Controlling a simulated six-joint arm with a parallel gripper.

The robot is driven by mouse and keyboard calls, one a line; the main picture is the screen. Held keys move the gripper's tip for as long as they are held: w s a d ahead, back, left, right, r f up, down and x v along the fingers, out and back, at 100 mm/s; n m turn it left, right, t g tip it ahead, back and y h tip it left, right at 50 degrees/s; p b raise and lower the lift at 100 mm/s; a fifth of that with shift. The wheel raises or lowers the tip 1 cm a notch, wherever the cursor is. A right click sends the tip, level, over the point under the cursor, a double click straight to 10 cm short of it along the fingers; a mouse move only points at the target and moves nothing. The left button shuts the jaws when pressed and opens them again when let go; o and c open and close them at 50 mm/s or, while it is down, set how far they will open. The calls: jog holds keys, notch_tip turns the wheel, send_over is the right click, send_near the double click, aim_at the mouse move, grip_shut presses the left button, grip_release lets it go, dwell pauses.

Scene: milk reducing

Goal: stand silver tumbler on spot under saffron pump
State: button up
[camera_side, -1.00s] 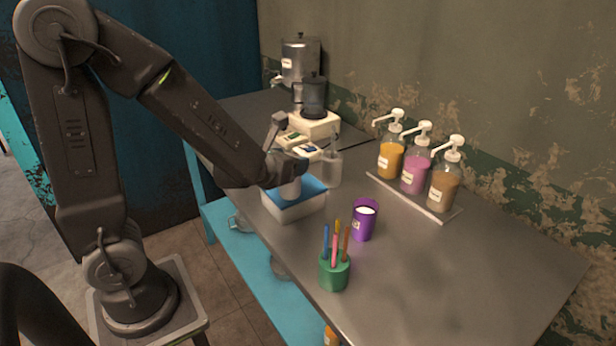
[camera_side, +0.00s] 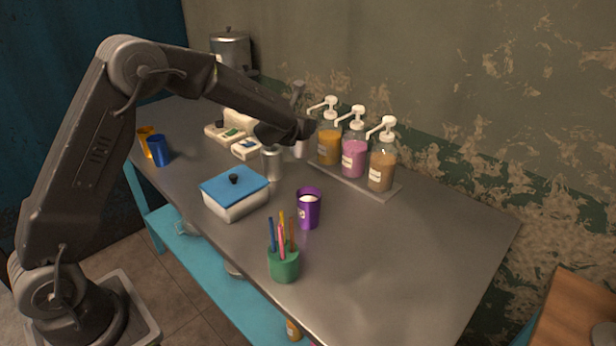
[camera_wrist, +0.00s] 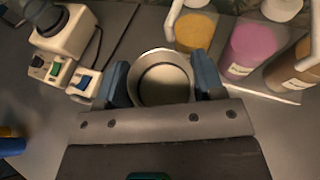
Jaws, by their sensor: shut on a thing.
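My gripper (camera_side: 298,132) is shut on the silver tumbler, one dark blue finger on each side of it. In the wrist view the tumbler (camera_wrist: 163,80) shows its round open mouth between the fingertips (camera_wrist: 162,82). In the side view only a pale lower part of the tumbler (camera_side: 300,149) shows below my gripper. The saffron pump bottle (camera_side: 328,147) stands just right of it, leftmost of three; it also shows in the wrist view (camera_wrist: 195,32), ahead of the tumbler. The spot under its spout is not clearly visible. I cannot tell whether the tumbler touches the counter.
Pink (camera_side: 354,158) and brown (camera_side: 381,170) pump bottles stand beside the saffron one. A silver-grey container (camera_side: 272,163), blue-lidded box (camera_side: 235,188), purple cup (camera_side: 308,210) and green pen holder (camera_side: 284,264) stand nearer. A white appliance (camera_wrist: 65,32) is left. The counter's right is clear.

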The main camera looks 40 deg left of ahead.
aim_at(330, 138)
jog(key=shift+w+f, duration=0.55)
jog(key=shift+f, duration=0.9)
jog(key=shift+w+f, duration=0.55)
jog(key=shift+f, duration=0.95)
jog(key=shift+w+f, duration=0.55)
jog(key=shift+f, duration=0.9)
jog(key=shift+f, duration=0.15)
jog(key=o, duration=1.1)
jog(key=shift+o, duration=0.2)
